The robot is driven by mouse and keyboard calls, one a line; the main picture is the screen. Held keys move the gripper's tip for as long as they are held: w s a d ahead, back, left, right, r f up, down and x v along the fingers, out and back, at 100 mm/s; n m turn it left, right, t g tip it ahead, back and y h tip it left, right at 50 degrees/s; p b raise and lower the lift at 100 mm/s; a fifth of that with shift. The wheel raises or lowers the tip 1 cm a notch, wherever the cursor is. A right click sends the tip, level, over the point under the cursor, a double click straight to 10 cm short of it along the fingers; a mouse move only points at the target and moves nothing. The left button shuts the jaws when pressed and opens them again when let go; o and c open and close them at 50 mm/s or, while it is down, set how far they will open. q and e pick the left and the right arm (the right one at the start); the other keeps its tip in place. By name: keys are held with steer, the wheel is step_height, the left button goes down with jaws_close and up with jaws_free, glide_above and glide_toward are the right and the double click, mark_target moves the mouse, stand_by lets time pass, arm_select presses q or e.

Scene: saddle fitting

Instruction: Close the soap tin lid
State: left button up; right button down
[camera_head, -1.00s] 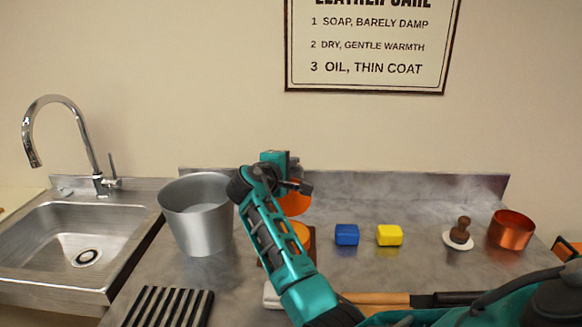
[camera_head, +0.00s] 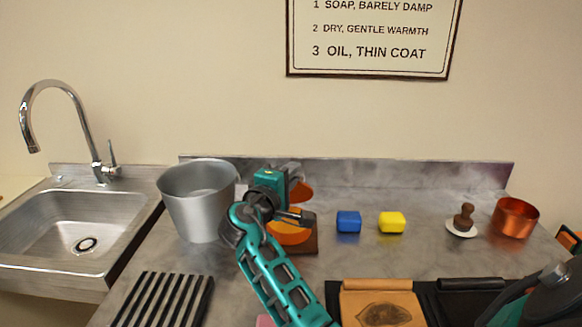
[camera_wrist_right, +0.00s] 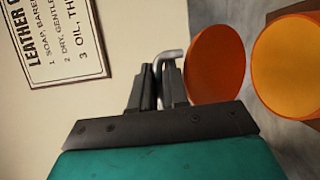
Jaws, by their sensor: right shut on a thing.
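The soap tin (camera_head: 290,233) is an orange round tin on a brown base behind my right forearm, which partly hides it. Its orange disc lid (camera_head: 303,190) stands raised above it. In the right wrist view the lid (camera_wrist_right: 215,65) is a tilted disc beside the round tin (camera_wrist_right: 290,65), apart from the tin's open rim. My right gripper (camera_head: 292,171) is at the lid's upper side. In the wrist view its fingers (camera_wrist_right: 158,80) are shut on a grey bent tab next to the lid. My left gripper is not in view.
A metal bucket (camera_head: 197,205) stands left of the tin. A black rack (camera_head: 163,299) and a leather piece (camera_head: 380,305) lie in front.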

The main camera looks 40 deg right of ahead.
steer(key=shift+s+a+f, duration=0.15)
steer(key=shift+a+f, duration=0.05)
stand_by(0.3)
steer(key=c, duration=1.5)
jaws_free()
